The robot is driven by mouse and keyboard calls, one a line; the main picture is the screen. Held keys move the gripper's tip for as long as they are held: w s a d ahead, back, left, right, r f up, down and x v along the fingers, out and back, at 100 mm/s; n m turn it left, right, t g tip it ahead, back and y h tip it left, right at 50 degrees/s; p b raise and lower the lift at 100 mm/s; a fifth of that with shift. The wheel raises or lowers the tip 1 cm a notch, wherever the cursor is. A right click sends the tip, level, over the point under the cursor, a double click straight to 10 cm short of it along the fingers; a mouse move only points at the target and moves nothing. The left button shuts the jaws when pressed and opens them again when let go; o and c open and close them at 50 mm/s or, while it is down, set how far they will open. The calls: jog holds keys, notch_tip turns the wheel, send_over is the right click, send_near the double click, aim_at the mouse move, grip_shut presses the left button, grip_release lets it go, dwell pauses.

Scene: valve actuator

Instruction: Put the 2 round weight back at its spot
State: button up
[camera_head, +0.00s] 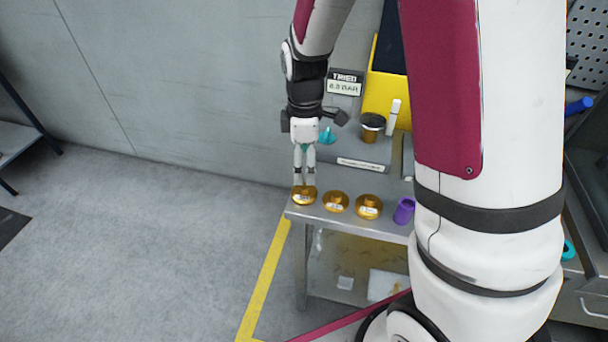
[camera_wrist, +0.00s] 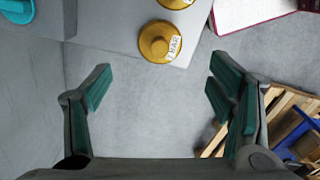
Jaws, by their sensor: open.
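Three gold round weights with white labels stand in a row along the front of a grey metal table: a left one (camera_head: 305,195), a middle one (camera_head: 336,203) and a right one (camera_head: 369,207). The labels are too small to read in the head view, so I cannot tell which is the 2 weight. My gripper (camera_head: 304,181) points down over the left weight. In the wrist view my gripper (camera_wrist: 160,82) is open and empty, with one gold weight (camera_wrist: 158,42) beyond the fingertips. Its label seems to end in "BAR". A second gold weight (camera_wrist: 176,3) is cut off at the top.
A purple cup (camera_head: 404,211) stands right of the weights. Behind them are a raised grey block with a label strip (camera_head: 361,163), a dark-topped brown cylinder (camera_head: 372,126), a cyan knob (camera_head: 327,136) and a yellow panel (camera_head: 384,97).

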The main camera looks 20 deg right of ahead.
jog(key=s+r+m+t, duration=0.1)
jog(key=s+r+m, duration=0.25)
jog(key=r, duration=0.45)
jog(key=s+r+m+t, duration=0.25)
jog(key=s+r, duration=0.25)
jog(key=r, duration=0.3)
jog(key=s+r+m+t, duration=0.1)
jog(key=s+r+m, duration=0.2)
jog(key=s, duration=0.3)
jog(key=s+r+m, duration=0.3)
jog(key=s+m, duration=0.1)
jog(key=s, duration=0.1)
jog(key=shift+s+m+t, duration=0.35)
jog(key=shift+s+m, duration=0.05)
